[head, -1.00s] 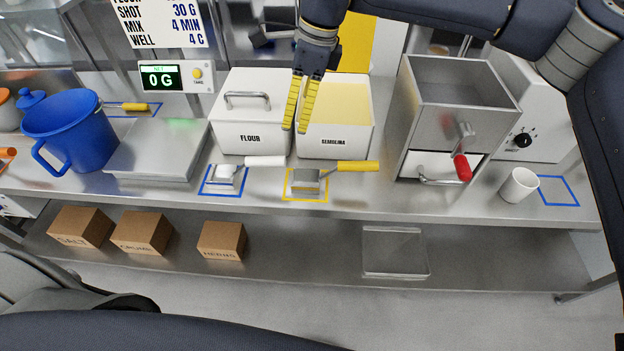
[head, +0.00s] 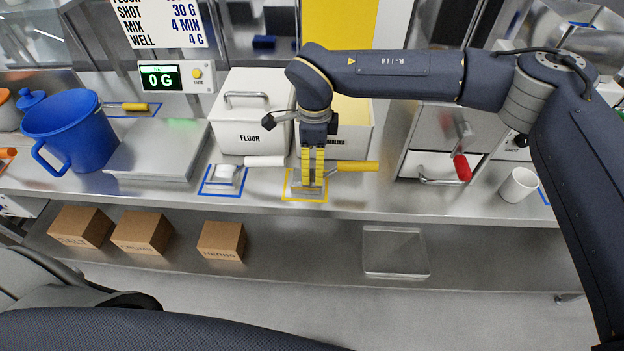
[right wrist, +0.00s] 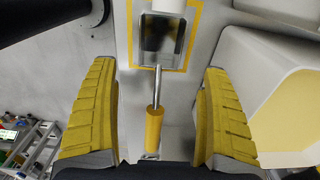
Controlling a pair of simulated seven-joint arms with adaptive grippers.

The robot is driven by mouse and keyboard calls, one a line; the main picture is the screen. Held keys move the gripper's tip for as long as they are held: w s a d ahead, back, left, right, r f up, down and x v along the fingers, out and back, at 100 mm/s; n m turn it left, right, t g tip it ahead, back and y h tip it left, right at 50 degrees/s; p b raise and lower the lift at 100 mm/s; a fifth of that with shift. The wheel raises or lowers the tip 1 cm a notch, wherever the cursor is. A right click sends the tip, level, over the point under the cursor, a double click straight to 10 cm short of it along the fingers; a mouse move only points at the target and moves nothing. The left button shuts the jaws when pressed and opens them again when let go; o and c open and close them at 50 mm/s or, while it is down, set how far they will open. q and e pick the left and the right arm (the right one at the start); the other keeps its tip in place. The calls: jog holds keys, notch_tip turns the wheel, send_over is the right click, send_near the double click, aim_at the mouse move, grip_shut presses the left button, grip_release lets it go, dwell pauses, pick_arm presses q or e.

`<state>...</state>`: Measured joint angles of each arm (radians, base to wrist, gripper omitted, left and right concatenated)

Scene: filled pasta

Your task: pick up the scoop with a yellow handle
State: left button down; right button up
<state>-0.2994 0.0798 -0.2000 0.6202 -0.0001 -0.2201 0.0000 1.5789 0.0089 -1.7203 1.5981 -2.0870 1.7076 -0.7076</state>
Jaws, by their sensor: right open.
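The scoop with a yellow handle (head: 356,166) lies on the steel counter, its metal pan inside a yellow outlined square. In the head view my right gripper (head: 313,184) hangs over the pan and hides part of it. In the right wrist view the yellow handle (right wrist: 154,130) and the metal pan (right wrist: 161,35) show between the two yellow ribbed fingers of my right gripper (right wrist: 157,115). The fingers are wide apart and do not touch the handle. My left gripper is not in view.
A scoop with a white handle (head: 264,161) lies to the left in a blue outlined square. The flour bin (head: 245,135) and the semolina bin (head: 357,138) stand close behind. A steel box with a red-handled crank (head: 462,168) and a white cup (head: 518,185) stand to the right.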

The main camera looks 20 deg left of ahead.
aim_at(314, 184)
jog(key=shift+f, duration=3.3)
jog(key=c, duration=1.3)
